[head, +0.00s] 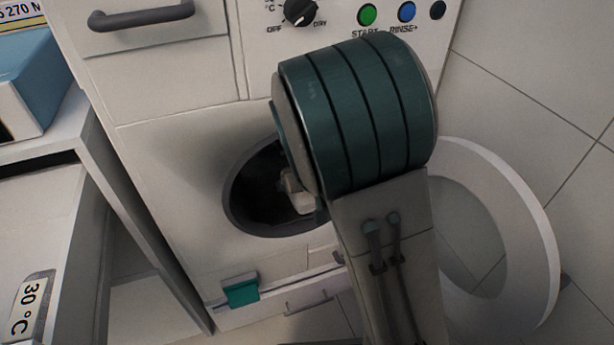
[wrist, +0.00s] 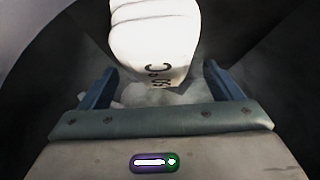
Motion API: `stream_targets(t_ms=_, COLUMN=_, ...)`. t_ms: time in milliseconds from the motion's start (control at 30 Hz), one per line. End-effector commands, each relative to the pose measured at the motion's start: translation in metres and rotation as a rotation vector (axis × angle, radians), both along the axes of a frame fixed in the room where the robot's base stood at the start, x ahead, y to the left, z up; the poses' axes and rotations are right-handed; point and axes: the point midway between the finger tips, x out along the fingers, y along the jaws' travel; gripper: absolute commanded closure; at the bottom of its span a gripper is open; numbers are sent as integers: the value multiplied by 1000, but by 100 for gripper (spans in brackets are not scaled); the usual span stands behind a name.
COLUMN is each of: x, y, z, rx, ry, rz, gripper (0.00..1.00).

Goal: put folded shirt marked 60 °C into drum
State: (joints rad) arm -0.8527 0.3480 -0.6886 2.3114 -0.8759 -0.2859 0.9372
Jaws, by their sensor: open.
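The white folded shirt (wrist: 155,35) is in the wrist view, just beyond and between the fingers of my gripper (wrist: 160,70). A dark mark ending in °C shows on its near end; I cannot read its digits surely. My gripper is open, with a blue finger on each side and a gap to the shirt. Dark walls around it look like the inside of the drum (wrist: 265,50). In the head view the drum opening (head: 250,212) is dark, and my arm reaches into it.
The round white door (head: 535,235) stands open at the right. A teal latch (head: 242,292) is below the opening. The control panel with a knob (head: 300,10) is above. At the left are a shelf with a 30 °C label (head: 30,305) and a blue box (head: 40,80).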

Motion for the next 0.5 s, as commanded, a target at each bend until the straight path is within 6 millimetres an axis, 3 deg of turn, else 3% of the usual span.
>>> stream_targets(t_ms=500, x=-45, y=-12, z=61, rx=5, ry=-4, rz=0, gripper=14)
